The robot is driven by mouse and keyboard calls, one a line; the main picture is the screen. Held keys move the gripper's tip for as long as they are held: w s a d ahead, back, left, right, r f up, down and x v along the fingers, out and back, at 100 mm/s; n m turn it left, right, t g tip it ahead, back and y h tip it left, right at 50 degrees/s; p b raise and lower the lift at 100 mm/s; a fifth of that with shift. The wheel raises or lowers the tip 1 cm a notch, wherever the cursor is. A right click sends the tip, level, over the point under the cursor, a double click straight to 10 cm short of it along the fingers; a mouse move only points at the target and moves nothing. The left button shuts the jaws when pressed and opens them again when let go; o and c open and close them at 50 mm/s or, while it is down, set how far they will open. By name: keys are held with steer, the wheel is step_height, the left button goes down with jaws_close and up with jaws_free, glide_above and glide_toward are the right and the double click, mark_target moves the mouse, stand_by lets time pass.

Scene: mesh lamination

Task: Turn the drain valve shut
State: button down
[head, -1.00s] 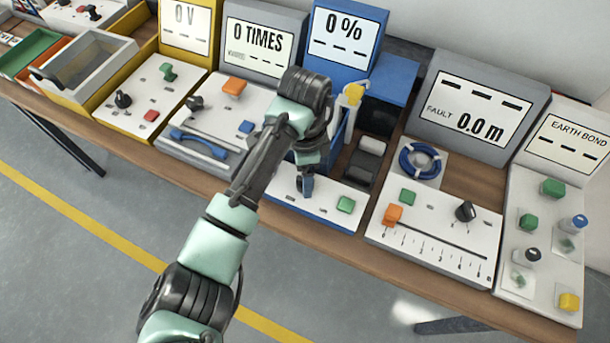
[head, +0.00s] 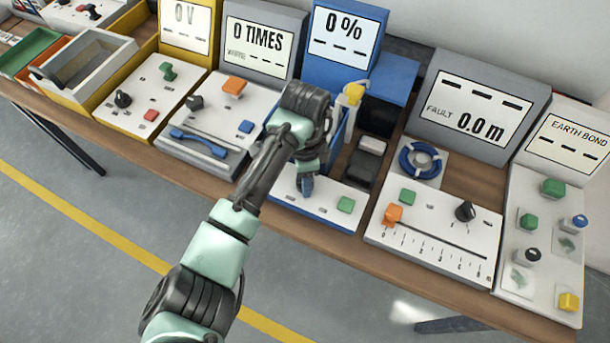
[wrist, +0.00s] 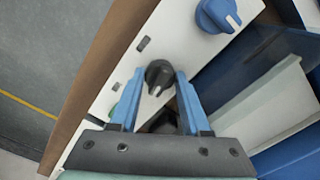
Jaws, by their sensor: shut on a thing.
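A black knob (wrist: 159,76) with a white pointer line stands on the white front panel of the blue station (head: 325,205). The blue fingers of my gripper (wrist: 160,82) are on either side of it in the wrist view, shut on it. A blue knob (wrist: 217,13) with a white pointer line is farther along the same panel, apart from the fingers. No label shows which knob is the drain valve. In the head view my gripper (head: 306,186) points down at the panel, and the black knob is hidden behind it.
A green button (head: 345,204) is right of my gripper on the panel. A blue-walled tank and a yellow part (head: 354,93) stand close behind. The station display (head: 345,35) reads 0 %. Neighbouring stations stand close on both sides; the wooden table edge (head: 345,240) is in front.

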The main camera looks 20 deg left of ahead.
steer(key=shift+r+p, duration=0.1)
steer(key=shift+p, duration=0.2)
steer(key=n+p, duration=0.3)
steer(key=shift+d+r+n, duration=0.1)
steer(key=shift+r+n, duration=0.05)
steer(key=shift+n, duration=0.25)
steer(key=n+p, duration=0.2)
steer(key=n, duration=0.1)
steer(key=shift+n, duration=0.3)
steer(key=n+p, duration=0.2)
steer(key=n, duration=0.2)
steer(key=shift+n, duration=0.3)
steer(key=shift+n+p, duration=0.55)
steer(key=shift+n, duration=1.25)
steer(key=shift+f, duration=0.2)
steer(key=shift+c, duration=1.9)
jaws_free()
